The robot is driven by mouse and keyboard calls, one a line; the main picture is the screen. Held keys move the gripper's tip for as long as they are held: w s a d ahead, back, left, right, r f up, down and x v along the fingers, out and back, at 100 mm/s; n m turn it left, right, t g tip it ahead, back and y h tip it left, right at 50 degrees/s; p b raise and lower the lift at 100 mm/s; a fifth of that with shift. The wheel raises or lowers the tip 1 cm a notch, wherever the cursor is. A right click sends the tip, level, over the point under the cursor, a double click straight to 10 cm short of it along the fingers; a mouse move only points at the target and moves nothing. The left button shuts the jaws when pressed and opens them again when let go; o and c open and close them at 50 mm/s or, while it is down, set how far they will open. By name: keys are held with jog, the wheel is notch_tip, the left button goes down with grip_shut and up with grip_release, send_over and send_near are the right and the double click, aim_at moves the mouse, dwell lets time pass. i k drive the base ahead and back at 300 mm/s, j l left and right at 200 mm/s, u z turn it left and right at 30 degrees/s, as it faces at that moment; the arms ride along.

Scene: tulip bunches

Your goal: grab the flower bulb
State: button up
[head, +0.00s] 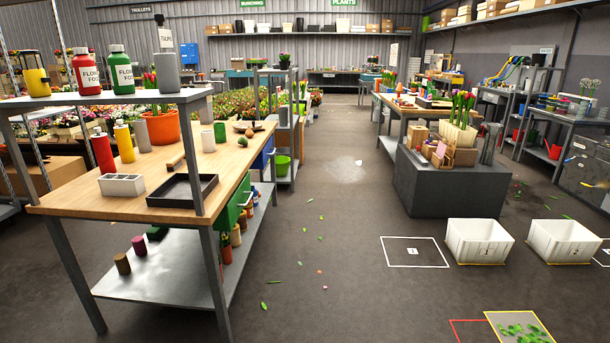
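My gripper is not in the head view. The flower bulb is too small to make out for certain. Two small rounded things lie near the far right corner of the wooden workbench (120,198): a green one (242,142) and a brownish one (250,132) just behind it. Either may be a bulb; I cannot tell which. They appear to rest on the bench top, apart from the bottles and cylinders on it.
A metal shelf (110,101) with bottles stands over the bench's left part. A black tray (183,190) lies on the bench's near side. The aisle floor (340,230) is mostly clear, with scattered leaves. White crates (478,240) and a grey block (450,183) stand at right.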

aim_at(249, 133)
jog(key=i+z, duration=0.25)
jog(key=i, duration=3.5)
jog(key=i+l+u, duration=0.15)
jog(key=i+u, duration=0.25)
jog(key=i, duration=0.2)
jog(key=i+l+u, duration=0.35)
jog(key=i, duration=0.2)
jog(key=i+l+u, duration=0.4)
jog(key=i, duration=0.15)
jog(key=i+l+u, duration=0.65)
jog(key=l+u, duration=0.2)
jog(key=l, duration=0.2)
jog(key=i, duration=0.5)
